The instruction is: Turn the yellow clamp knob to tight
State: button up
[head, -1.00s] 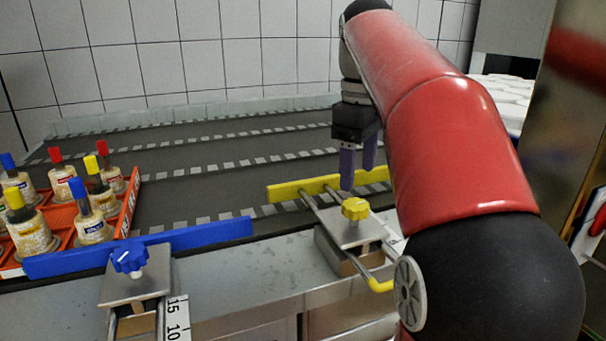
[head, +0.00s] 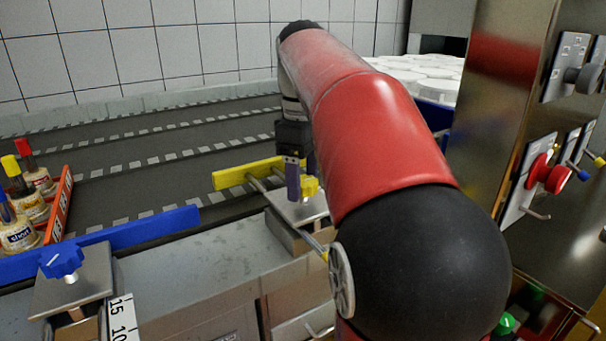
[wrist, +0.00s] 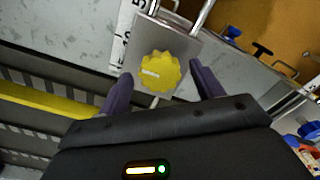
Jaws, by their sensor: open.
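The yellow clamp knob (head: 309,188) sits on a metal clamp block (head: 284,206) at the front edge of the conveyor. In the wrist view the knob (wrist: 159,71) is a lobed disc with a pale pointer mark directed to the left. My gripper (head: 301,185) is at the knob in the head view, fingers pointing down. In the wrist view my gripper's two purple fingers (wrist: 158,86) are open, one on each side of the knob and apart from it. The yellow guide rail (head: 232,175) is beside the block. My arm hides part of the clamp in the head view.
A blue clamp knob (head: 61,262) with a blue rail (head: 150,229) stands to the left. A steel panel with a red button (head: 546,174) stands right. White round moulds (head: 425,77) lie behind my arm.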

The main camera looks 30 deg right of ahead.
jog(key=c, duration=1)
